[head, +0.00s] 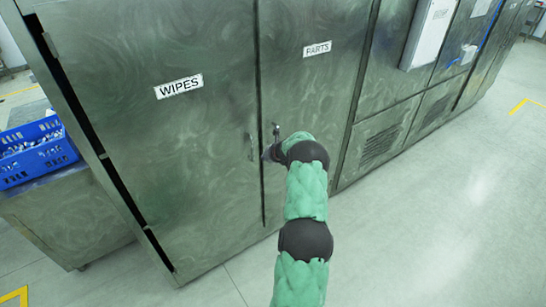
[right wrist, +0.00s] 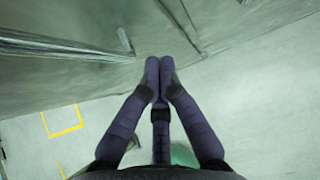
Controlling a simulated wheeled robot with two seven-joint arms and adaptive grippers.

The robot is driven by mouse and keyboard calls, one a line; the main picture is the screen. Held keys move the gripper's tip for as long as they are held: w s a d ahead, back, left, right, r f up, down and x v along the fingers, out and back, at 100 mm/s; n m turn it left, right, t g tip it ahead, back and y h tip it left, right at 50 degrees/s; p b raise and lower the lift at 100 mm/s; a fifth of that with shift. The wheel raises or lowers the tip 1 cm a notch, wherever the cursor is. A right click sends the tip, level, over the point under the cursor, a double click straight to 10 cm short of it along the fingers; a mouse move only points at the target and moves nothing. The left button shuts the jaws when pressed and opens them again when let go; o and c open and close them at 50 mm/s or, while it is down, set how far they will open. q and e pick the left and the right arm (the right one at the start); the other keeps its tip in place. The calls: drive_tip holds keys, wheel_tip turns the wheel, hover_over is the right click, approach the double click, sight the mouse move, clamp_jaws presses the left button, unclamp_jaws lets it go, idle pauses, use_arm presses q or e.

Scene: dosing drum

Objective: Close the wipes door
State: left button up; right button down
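The wipes door (head: 160,110) is the green-grey metal panel labelled WIPES, at the left in the head view. A dark gap runs down its left edge; its right edge lies close to the parts door (head: 315,90). I cannot tell whether it sits fully flush. Its handle (head: 251,147) is near that right edge. My right gripper (head: 268,153) is low in front of the door seam, just right of the handle. In the right wrist view its fingers (right wrist: 160,68) are together at the tips, with nothing seen between them. Contact with the door is unclear. My left gripper is out of view.
A blue crate (head: 37,152) of small items stands on a metal cabinet (head: 75,215) at the left. More metal cabinets with a vent (head: 380,146) run off to the right. The floor (head: 440,210) at the right is clear, with yellow markings.

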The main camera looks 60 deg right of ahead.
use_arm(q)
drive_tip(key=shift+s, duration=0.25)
use_arm(e)
drive_tip(key=v, duration=0.7)
drive_tip(key=shift+s, duration=0.2)
